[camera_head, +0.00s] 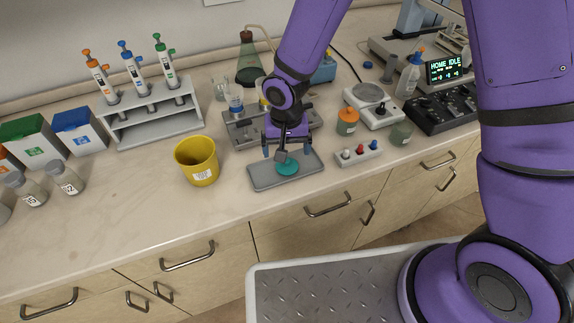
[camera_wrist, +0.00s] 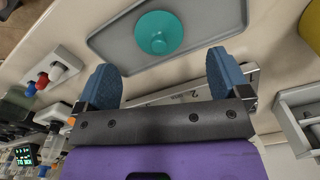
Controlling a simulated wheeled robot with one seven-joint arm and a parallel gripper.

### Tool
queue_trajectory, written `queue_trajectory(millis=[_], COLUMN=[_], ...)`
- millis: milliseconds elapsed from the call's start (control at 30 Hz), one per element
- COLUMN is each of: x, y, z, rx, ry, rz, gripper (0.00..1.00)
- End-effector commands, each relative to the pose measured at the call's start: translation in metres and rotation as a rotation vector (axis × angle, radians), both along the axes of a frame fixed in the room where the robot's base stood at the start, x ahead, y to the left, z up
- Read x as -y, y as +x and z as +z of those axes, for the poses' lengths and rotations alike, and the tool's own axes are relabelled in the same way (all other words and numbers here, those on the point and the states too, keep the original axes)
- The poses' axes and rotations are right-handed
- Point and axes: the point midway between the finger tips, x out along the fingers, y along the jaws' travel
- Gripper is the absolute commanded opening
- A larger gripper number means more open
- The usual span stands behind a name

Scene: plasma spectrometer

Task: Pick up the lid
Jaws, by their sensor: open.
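The lid is a round teal piece (camera_head: 287,168) lying on a flat grey tray (camera_head: 262,180) near the counter's front edge. In the wrist view the lid (camera_wrist: 158,33) looks like a shallow teal cup, just beyond the fingertips and roughly midway between them. My gripper (camera_head: 286,153) is over the back part of the tray, its two blue fingers spread apart. In the wrist view the gap between the fingers (camera_wrist: 163,72) is empty. Part of the lid is hidden behind my gripper in the head view.
A yellow bin (camera_head: 197,161) stands left of the tray. A small block with coloured knobs (camera_head: 358,153) is to its right, with an orange-capped jar (camera_head: 347,122) behind. A metal rack (camera_head: 240,132) stands behind my gripper.

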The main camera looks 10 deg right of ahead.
Motion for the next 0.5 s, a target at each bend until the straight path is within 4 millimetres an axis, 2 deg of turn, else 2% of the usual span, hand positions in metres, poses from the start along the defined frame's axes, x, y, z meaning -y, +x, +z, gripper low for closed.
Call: queue_trajectory(millis=[400,500], x=[0.002,0.001], y=[0.003,0.003], z=[-0.045,-0.051], rx=[0.0,0.001], ry=[0.0,0.001], rz=[0.0,0.0], gripper=[0.94,0.94])
